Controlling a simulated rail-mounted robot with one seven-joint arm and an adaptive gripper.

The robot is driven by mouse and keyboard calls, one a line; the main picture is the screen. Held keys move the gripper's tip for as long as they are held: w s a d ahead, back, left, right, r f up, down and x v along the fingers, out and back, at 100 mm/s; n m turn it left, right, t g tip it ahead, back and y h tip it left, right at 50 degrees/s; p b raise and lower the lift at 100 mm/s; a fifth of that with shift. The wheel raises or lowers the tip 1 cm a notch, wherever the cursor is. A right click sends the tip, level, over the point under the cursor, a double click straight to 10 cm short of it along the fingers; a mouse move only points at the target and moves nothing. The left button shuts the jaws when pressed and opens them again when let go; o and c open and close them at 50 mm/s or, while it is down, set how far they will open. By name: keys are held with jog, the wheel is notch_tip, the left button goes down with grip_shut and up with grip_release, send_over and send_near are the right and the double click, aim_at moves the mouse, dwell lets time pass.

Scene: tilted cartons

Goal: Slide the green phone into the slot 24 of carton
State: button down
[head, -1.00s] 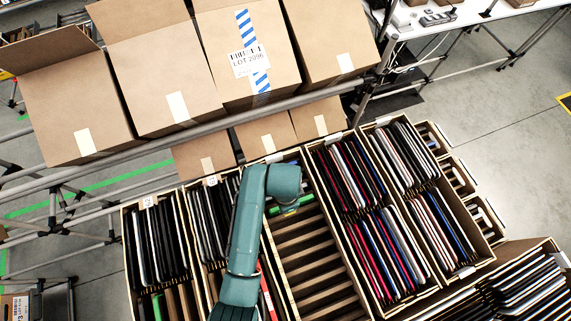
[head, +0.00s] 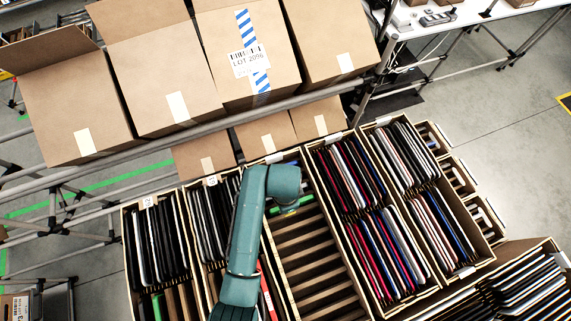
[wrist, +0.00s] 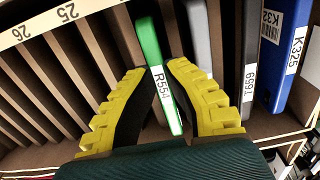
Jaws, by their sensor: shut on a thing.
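The green phone (wrist: 160,80), with a white label R554, is between the two yellow fingers of my gripper (wrist: 158,72) in the wrist view. The fingers are shut on it. It stands on edge among the dividers of the carton (head: 318,262), just left of a grey phone (wrist: 199,40). I cannot tell how deep it sits. Slot labels 25 (wrist: 69,12) and 26 (wrist: 20,33) show on the carton's rim; no 24 label is readable.
Right of the grey phone stand a dark item (wrist: 250,60) and blue items with K labels (wrist: 289,50). Left of the green phone are several empty slots. Full cartons (head: 370,220) flank this carton. Large cardboard boxes (head: 160,75) stand on a rack behind.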

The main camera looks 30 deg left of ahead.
jog(key=c, duration=1.1)
grip_release()
jog(key=shift+c, duration=0.2)
notch_tip(320, 180, up, 12)
notch_tip(320, 180, up, 7)
jog(key=p, duration=0.2)
dwell(0.3)
